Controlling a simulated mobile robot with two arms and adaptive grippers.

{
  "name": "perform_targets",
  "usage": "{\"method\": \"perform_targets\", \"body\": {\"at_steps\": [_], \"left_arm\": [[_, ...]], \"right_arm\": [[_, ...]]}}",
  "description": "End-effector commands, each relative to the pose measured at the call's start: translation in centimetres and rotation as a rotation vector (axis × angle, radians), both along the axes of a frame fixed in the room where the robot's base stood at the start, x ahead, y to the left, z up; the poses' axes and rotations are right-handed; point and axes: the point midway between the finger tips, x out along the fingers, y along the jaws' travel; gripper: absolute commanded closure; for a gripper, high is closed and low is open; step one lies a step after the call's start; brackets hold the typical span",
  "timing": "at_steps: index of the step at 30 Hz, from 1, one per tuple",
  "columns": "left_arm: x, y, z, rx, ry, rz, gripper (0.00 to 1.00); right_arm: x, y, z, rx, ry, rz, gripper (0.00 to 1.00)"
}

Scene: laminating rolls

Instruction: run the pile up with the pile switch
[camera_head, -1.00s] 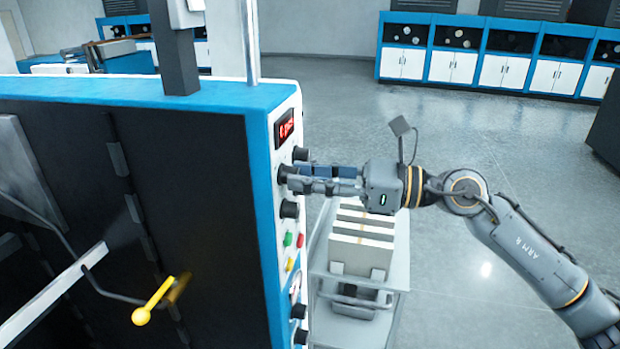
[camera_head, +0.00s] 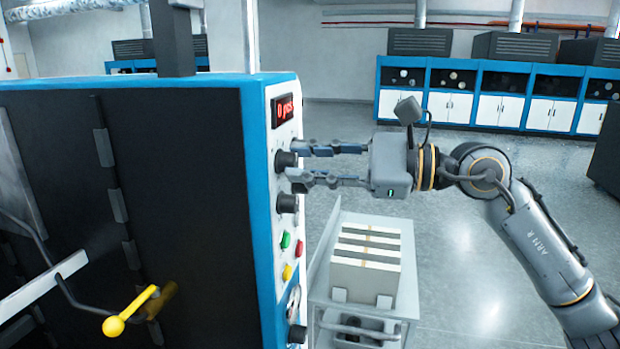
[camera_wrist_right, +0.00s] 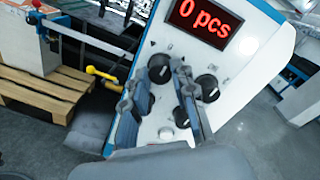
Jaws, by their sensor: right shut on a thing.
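The control panel (camera_head: 284,233) on the machine's side carries several black knobs and coloured buttons; I cannot read which one is the pile switch. My right gripper (camera_head: 297,163) reaches the panel from the right, its fingers one above the other and shut on a black knob (camera_head: 286,160). In the right wrist view the gripper (camera_wrist_right: 155,80) has this knob (camera_wrist_right: 160,68) between its fingertips. Another black knob (camera_head: 287,203) sits just below, outside the fingers. The pile itself cannot be made out. My left gripper is out of view.
A red display (camera_wrist_right: 203,19) reads "0 pcs". Green (camera_head: 286,240), red (camera_head: 299,248) and yellow (camera_head: 287,272) buttons sit lower on the panel. A grey cart (camera_head: 322,262) with a striped stack stands below my right arm. Open floor lies to the right.

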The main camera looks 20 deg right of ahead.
Motion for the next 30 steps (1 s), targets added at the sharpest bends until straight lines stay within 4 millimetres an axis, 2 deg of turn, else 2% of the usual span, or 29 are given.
{"method": "perform_targets", "body": {"at_steps": [6, 20, 21, 24, 30], "left_arm": [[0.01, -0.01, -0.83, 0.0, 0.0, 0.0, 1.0], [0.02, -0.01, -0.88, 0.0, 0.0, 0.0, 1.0], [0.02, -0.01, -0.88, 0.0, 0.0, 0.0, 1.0], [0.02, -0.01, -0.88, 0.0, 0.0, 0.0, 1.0], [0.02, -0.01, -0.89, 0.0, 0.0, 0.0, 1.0]], "right_arm": [[-0.01, 0.02, -0.08, -0.032, -0.047, 0.0, 1.0], [-0.01, 0.02, 0.01, -0.04, -0.058, 0.001, 1.0], [-0.01, 0.02, 0.01, -0.04, -0.058, 0.001, 0.7], [-0.01, 0.02, 0.01, -0.039, -0.057, 0.001, 0.51], [-0.01, 0.02, 0.0, -0.039, -0.057, 0.0, 0.51]]}}
